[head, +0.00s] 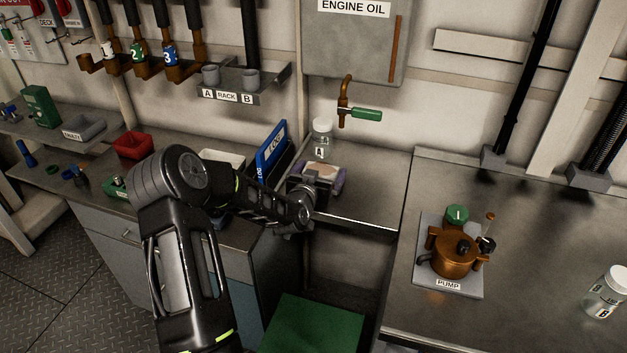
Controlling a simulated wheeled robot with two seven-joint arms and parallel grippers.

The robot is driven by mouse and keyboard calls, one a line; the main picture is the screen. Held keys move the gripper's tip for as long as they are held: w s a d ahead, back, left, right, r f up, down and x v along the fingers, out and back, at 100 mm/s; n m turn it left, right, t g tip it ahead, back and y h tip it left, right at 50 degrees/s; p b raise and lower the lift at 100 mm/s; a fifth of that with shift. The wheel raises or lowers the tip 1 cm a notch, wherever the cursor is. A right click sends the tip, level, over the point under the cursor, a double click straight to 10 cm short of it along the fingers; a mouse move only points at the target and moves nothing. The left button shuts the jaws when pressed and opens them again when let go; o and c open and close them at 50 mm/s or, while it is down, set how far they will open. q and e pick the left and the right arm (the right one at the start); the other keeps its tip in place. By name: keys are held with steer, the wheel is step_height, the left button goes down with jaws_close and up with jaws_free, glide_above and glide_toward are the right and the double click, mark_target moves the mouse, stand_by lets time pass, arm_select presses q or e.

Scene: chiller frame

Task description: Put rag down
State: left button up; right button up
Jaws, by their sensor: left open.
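A pale cloth with brownish stains, which looks like the rag (322,171), lies in a small bunch on the metal counter below the green-handled oil tap. A purple piece (339,183) shows at its right side; I cannot tell if it is part of the rag. My left gripper (306,187) is at the near left side of the rag, and it is open. Its fingers are dark and small here, so I cannot tell if they touch the cloth. My right gripper is not in view.
A clear jar marked A (321,140) stands just behind the rag. A blue binder (271,151) stands to the left. The copper pump (455,251) sits on the right counter, with a bottle marked B (605,292) farther right. The counter (375,185) right of the rag is clear.

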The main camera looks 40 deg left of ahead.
arm_select(q)
steer(key=shift+s+d+r, duration=0.1)
steer(key=shift+s+r, duration=0.1)
steer(key=shift+s, duration=0.05)
steer(key=b+v, duration=0.2)
steer(key=v, duration=0.9)
steer(key=shift+s+d, duration=0.15)
steer(key=shift+s, duration=0.1)
